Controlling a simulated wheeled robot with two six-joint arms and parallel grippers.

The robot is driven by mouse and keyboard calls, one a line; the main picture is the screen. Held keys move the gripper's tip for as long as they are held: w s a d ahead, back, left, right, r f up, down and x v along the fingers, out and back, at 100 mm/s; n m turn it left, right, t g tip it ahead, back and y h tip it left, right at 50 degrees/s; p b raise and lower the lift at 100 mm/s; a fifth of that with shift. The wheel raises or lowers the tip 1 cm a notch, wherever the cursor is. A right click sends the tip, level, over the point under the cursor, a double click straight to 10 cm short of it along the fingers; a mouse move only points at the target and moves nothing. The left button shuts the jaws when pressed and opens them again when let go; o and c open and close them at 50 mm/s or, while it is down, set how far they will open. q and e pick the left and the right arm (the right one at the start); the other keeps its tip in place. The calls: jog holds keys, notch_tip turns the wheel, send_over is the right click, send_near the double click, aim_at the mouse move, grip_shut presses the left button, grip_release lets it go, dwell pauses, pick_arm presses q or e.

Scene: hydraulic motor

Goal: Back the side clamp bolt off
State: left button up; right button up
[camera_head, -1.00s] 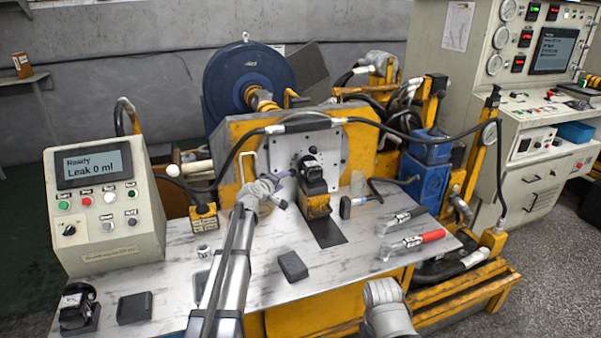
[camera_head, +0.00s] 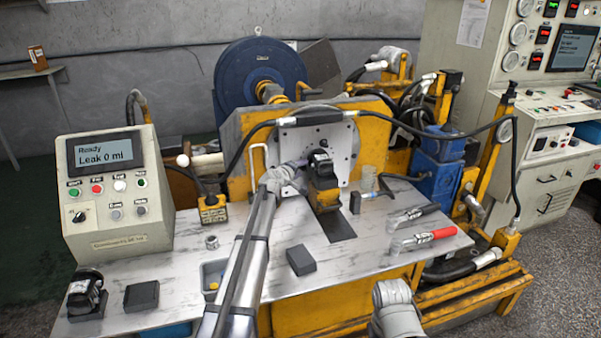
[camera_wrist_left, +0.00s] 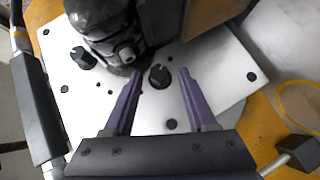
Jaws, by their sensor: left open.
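The black hydraulic motor (camera_head: 319,160) sits against the pale mounting plate (camera_head: 345,150), above a yellow block (camera_head: 323,198). My left gripper (camera_head: 301,163) is at the motor's left side, small and partly hidden by its own wrist. In the left wrist view its purple fingers (camera_wrist_left: 160,74) are open, one on each side of a black bolt head (camera_wrist_left: 159,76) on the plate (camera_wrist_left: 205,100). I cannot tell whether they touch it. A second black bolt head (camera_wrist_left: 82,58) is left of the dark motor body (camera_wrist_left: 108,28).
A control box (camera_head: 115,195) reading "Ready, Leak 0 ml" stands at the table's left. A black hose arches over the plate.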

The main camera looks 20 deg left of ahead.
pick_arm(q)
grip_shut()
dwell(0.4)
